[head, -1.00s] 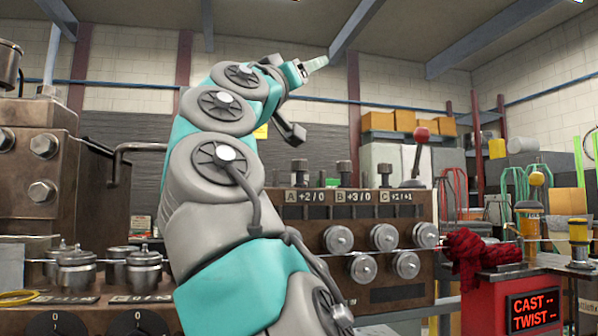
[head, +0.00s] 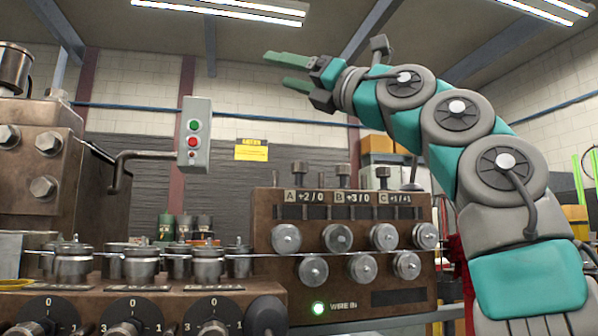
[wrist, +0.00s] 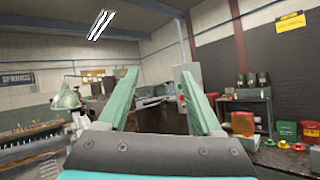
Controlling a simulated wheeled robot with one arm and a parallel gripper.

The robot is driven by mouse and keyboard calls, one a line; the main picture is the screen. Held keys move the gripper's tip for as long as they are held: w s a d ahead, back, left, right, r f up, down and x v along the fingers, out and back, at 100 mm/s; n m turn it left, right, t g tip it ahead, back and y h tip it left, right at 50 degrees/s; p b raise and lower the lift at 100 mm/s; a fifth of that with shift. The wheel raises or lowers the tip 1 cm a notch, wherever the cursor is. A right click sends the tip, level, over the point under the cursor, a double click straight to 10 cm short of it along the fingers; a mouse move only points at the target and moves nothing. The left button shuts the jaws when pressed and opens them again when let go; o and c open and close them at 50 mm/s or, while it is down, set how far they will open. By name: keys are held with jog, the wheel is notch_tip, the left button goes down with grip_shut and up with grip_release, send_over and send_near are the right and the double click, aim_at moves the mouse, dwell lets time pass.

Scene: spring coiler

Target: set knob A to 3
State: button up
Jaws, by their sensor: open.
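A brown metal box (head: 262,240) bears a label strip with A (head: 290,197) reading "+2/0", B reading "+3/0" and C reading "+1/+1".
Several rollers (head: 337,237) and a wire line the box's front, with a lit green "WIRE IN" lamp (head: 318,308). Dials (head: 130,320) are at the lower left.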

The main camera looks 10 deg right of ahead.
aim_at(305, 166)
jog(key=w+d+f+n+g+h+b, duration=0.15)
jog(key=d+f+h, duration=0.55)
jog(key=f, duration=0.8)
jog(key=shift+g+y, duration=0.4)
jog(key=shift+g, duration=0.05)
jog(key=x, duration=0.2)
jog(key=p+x, duration=0.1)
jog(key=x, duration=0.1)
jog(key=p+x, duration=0.1)
jog(key=x, duration=0.1)
jog(key=shift+w+r, duration=0.3)
jog(key=shift+w, duration=0.15)
jog(key=shift+d, duration=0.1)
grip_shut()
